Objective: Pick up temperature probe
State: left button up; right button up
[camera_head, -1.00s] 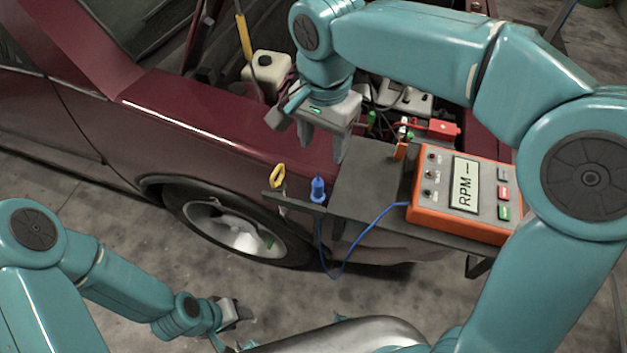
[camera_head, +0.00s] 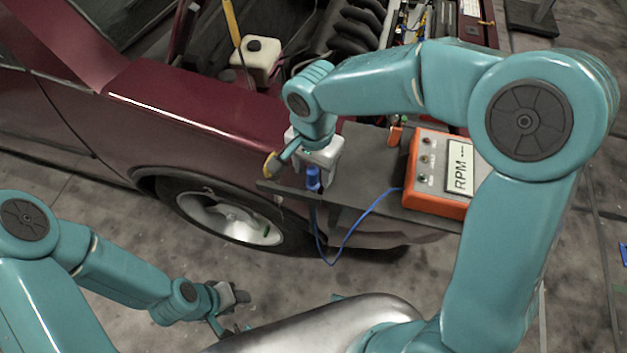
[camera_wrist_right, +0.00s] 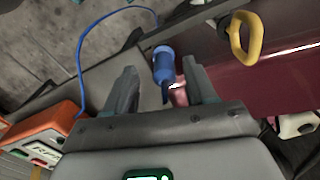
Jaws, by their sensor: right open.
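The temperature probe (camera_head: 313,178) has a blue handle with a blue cable and sits at the edge of the dark grey tray (camera_head: 365,185). In the right wrist view the probe (camera_wrist_right: 163,66) shows between and just beyond the fingers, nearer the left one. My right gripper (camera_wrist_right: 162,82) is open around this space, with nothing clamped. In the head view my right gripper (camera_head: 318,165) is right at the probe and partly hides it. My left gripper (camera_head: 240,297) hangs low at the lower left, far from the probe; its jaws are too small to read.
An orange RPM meter (camera_head: 440,175) stands on the tray, joined to the probe by the blue cable (camera_head: 355,232). A yellow loop handle (camera_wrist_right: 243,38) is close beside the probe. The dark red car fender (camera_head: 200,120) lies behind, with the open engine bay above.

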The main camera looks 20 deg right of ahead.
jog(key=f, duration=0.3)
jog(key=shift+w+a+f, duration=0.1)
jog(key=shift+w, duration=0.15)
jog(key=shift+s, duration=0.15)
grip_shut()
